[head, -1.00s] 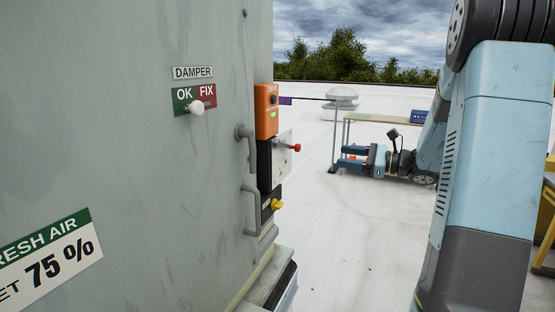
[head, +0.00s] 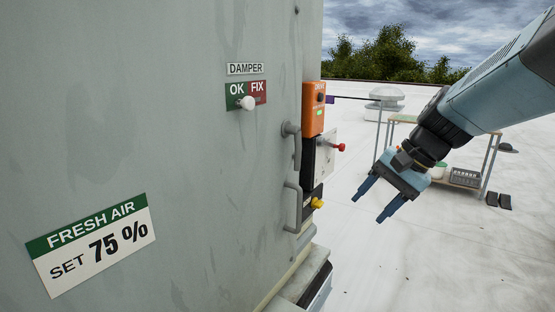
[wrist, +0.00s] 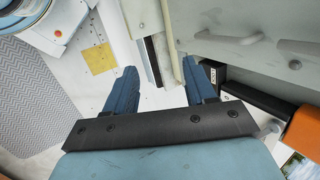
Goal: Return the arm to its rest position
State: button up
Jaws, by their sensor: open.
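My gripper (head: 376,199) is at the right in the head view, at the end of my light blue arm. Its two blue fingers are spread apart and point down and to the left, with nothing between them. It hangs in the air to the right of the grey cooler cabinet (head: 180,190), apart from it. In the wrist view my gripper (wrist: 160,82) also shows open and empty, with the cabinet's handles (wrist: 225,38) beyond the fingers at the upper right.
The cabinet carries a white damper knob (head: 247,103), an orange box (head: 313,108), a red knob (head: 341,147), a yellow knob (head: 317,203) and handles. A bench (head: 404,119) with a grey crate (head: 465,177) stands behind my arm. The white roof (head: 420,270) is clear at the lower right.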

jog(key=s+d+r+n+t+h, duration=0.2)
jog(key=s+d+n+t+h, duration=0.1)
jog(key=s, duration=0.5)
jog(key=shift+d+n+t+h, duration=0.3)
jog(key=shift+d+n+h, duration=0.25)
jog(key=shift+n+h, duration=1.05)
jog(key=shift+n+y, duration=0.3)
jog(key=shift+c, duration=0.4)
